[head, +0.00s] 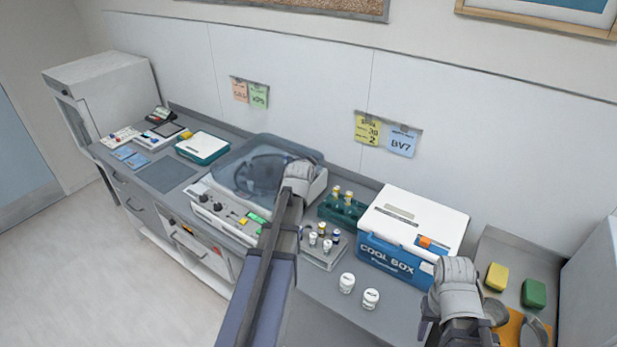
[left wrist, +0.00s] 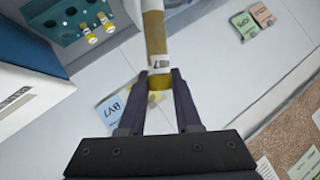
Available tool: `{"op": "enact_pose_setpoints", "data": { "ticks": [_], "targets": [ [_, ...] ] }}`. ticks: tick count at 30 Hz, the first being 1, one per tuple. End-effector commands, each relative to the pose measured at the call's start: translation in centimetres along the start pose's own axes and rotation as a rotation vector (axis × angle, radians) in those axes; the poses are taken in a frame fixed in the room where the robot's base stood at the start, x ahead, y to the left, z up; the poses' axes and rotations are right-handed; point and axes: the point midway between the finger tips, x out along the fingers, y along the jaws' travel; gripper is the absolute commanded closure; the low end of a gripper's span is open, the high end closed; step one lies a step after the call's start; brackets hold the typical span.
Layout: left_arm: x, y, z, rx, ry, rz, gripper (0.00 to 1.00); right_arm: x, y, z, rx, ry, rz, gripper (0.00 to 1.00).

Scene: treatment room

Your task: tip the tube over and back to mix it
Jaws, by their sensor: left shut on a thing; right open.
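My left gripper (left wrist: 160,85) is shut on a tube (left wrist: 155,32) with an amber body, a white label and a yellow end between the fingertips. The left wrist picture is turned over against the room. The tube's yellow end points the same way as the caps in the rack, so it looks roughly upright, cap up. My right gripper (head: 453,285) is open, in front of the cool box's right end.
A green rack (head: 343,212) with yellow-capped tubes stands between the centrifuge (head: 265,170) and the cool box (head: 410,235). A grey rack (head: 322,252) with vials is before it. Two white jars (head: 347,283) stand near the counter's front edge. Yellow and green blocks lie at right.

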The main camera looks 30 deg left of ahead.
Motion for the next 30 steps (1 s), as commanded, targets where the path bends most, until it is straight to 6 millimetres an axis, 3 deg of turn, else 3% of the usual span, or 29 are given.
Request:
{"op": "enact_pose_setpoints", "data": {
  "ticks": [10,21,30],
  "targets": [
    [0.1,0.2,-0.1,0.314,-0.149,-0.112,1.00,-0.2,0.0,0.0,0.000,0.000,0.000,0.50],
    [0.3,0.3,0.2,0.714,-0.342,-0.259,1.00,1.9,-0.2,-0.1,0.000,0.000,0.000,0.50],
    [0.0,0.0,0.0,0.785,-0.378,-0.286,1.00,2.0,-0.2,-0.1,0.000,0.000,0.000,0.50]
  ]
}}
